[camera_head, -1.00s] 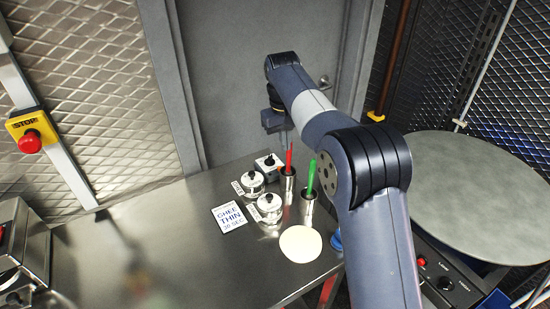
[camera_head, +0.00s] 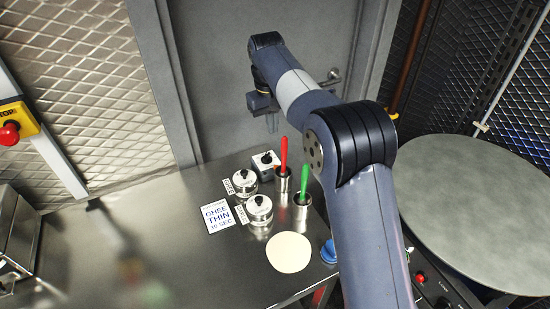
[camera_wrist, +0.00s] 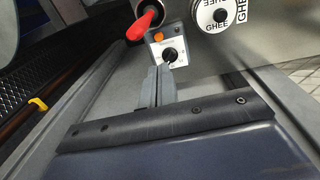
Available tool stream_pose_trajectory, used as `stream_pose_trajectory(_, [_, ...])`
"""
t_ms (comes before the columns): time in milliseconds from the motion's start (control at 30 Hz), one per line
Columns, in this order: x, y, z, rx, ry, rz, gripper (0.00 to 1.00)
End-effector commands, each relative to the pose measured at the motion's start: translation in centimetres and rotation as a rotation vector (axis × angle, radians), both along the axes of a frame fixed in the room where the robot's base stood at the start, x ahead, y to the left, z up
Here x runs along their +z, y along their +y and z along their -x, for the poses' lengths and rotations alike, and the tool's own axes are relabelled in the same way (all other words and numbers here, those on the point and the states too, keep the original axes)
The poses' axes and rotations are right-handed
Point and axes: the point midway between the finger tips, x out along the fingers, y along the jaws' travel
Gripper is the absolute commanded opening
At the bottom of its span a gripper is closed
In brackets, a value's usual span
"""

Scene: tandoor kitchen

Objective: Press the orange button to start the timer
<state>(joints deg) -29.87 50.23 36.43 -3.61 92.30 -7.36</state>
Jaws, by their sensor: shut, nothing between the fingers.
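The timer (camera_head: 265,160) is a small grey box with a black knob at the back of the steel counter. In the wrist view its face (camera_wrist: 176,42) shows the orange button (camera_wrist: 158,37) beside the black knob (camera_wrist: 170,55). The button is too small to make out in the head view. My gripper (camera_wrist: 160,70) is shut and empty. In the wrist view its fingertips appear just below the timer's face, closer to the knob than to the button. In the head view my gripper (camera_head: 271,123) hangs above the counter near the timer, apart from it.
Two ghee pots (camera_head: 259,208) stand left of two steel cups holding a red-handled (camera_head: 284,153) and a green-handled tool (camera_head: 303,182). A card (camera_head: 218,215), a flat dough round (camera_head: 289,252) and a blue item (camera_head: 328,252) lie nearby. A yellow stop box (camera_head: 20,120) is at left.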

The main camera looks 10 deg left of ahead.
Motion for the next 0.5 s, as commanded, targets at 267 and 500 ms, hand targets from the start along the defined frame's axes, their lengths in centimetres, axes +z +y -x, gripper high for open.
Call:
stream_pose_trajectory(267, [-1.1, -0.1, 0.0, 0.000, 0.002, 0.002, 0.00])
stream_pose_trajectory(500, [-5.5, -0.3, -0.2, 0.000, 0.005, 0.002, 0.00])
